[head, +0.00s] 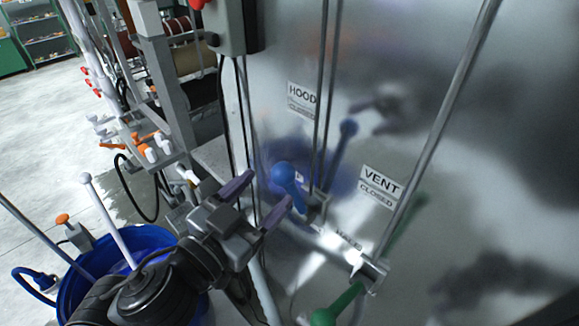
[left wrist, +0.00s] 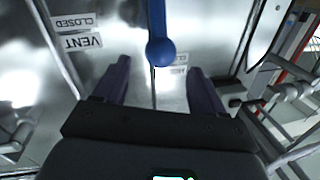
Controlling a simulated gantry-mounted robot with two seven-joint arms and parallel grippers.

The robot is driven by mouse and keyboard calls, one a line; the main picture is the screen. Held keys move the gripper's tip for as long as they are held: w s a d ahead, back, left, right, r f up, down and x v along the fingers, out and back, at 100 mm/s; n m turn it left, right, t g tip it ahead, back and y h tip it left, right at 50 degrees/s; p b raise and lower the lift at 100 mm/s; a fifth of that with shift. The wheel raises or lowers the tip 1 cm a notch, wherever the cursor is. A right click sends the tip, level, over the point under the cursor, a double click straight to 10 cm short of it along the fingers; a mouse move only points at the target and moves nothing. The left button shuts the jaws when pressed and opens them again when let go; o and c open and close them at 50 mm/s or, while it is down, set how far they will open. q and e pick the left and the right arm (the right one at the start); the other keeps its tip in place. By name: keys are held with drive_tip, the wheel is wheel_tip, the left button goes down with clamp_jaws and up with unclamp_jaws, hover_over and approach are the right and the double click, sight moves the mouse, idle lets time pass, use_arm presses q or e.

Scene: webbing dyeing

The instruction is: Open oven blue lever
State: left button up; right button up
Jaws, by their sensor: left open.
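The blue lever (head: 289,184) sticks out from the shiny metal oven wall (head: 440,120), below the HOOD CLOSED label (head: 302,97). Its rounded blue knob (left wrist: 161,52) shows in the left wrist view at the upper middle, just beyond the space between the fingertips. My left gripper (head: 258,203) is open, with its purple fingers pointing at the lever from the left. In the left wrist view its two fingers (left wrist: 160,78) stand apart with nothing gripped between them. Whether a finger touches the knob, I cannot tell. My right gripper is not in view.
A green lever (head: 338,304) sits lower right, below the VENT CLOSED label (head: 381,187). Thin vertical rods (head: 432,140) run along the wall. A blue barrel (head: 75,290) stands at lower left, and a control box with a red button (head: 197,4) hangs above.

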sight(290, 166)
use_arm(q)
drive_tip(key=x, duration=0.8)
drive_tip(key=shift+d, duration=0.2)
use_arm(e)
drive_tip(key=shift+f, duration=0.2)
use_arm(q)
drive_tip(key=shift+c, duration=0.5)
